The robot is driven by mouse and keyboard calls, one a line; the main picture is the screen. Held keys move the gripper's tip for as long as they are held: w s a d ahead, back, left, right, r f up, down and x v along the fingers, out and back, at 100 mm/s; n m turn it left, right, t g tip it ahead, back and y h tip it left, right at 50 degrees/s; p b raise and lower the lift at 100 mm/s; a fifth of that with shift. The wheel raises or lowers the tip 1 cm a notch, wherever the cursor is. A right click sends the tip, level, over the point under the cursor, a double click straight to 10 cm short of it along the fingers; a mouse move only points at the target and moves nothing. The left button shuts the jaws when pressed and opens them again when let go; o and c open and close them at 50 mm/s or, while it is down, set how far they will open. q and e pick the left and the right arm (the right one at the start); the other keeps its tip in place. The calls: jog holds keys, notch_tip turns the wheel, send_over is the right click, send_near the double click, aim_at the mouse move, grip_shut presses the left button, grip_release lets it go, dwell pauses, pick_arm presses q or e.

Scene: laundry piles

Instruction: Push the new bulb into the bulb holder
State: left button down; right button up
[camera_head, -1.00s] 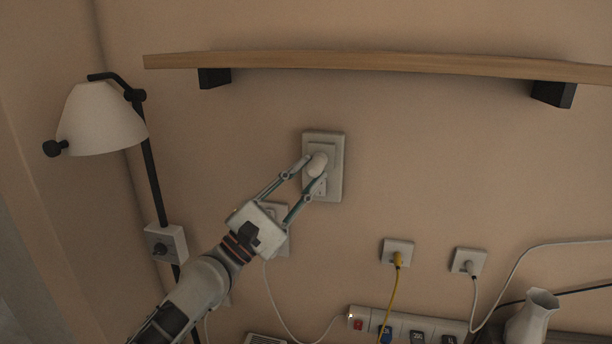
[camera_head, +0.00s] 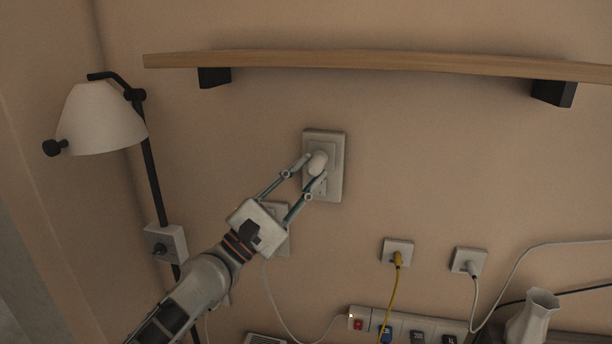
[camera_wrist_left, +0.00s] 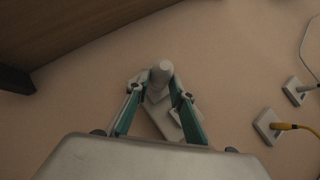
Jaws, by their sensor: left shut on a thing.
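The white rounded bulb (camera_head: 317,162) is between the fingertips of my left gripper (camera_head: 312,172), which is shut on it. The bulb is in front of a pale rectangular wall plate (camera_head: 334,187), at the plate's upper middle. In the left wrist view the bulb (camera_wrist_left: 160,71) shows as a white rounded piece between the green-lined fingers, with the plate (camera_wrist_left: 163,121) behind it. The bulb's far end and the bulb holder's opening are hidden, so I cannot tell how far in it sits. My right gripper is not in view.
A wooden shelf (camera_head: 380,64) runs above the plate. A wall lamp (camera_head: 100,120) stands at left. Two sockets with plugs, yellow (camera_head: 397,259) and white (camera_head: 469,266), are at lower right, with a power strip (camera_head: 402,325) and a white vase (camera_head: 531,318).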

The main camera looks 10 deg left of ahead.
pick_arm(q)
jog(key=shift+w, duration=0.45)
jog(key=c, duration=1.7)
grip_release()
jog(key=shift+s, duration=0.1)
jog(key=s+p, duration=0.3)
jog(key=s, duration=0.5)
jog(key=shift+s, duration=0.4)
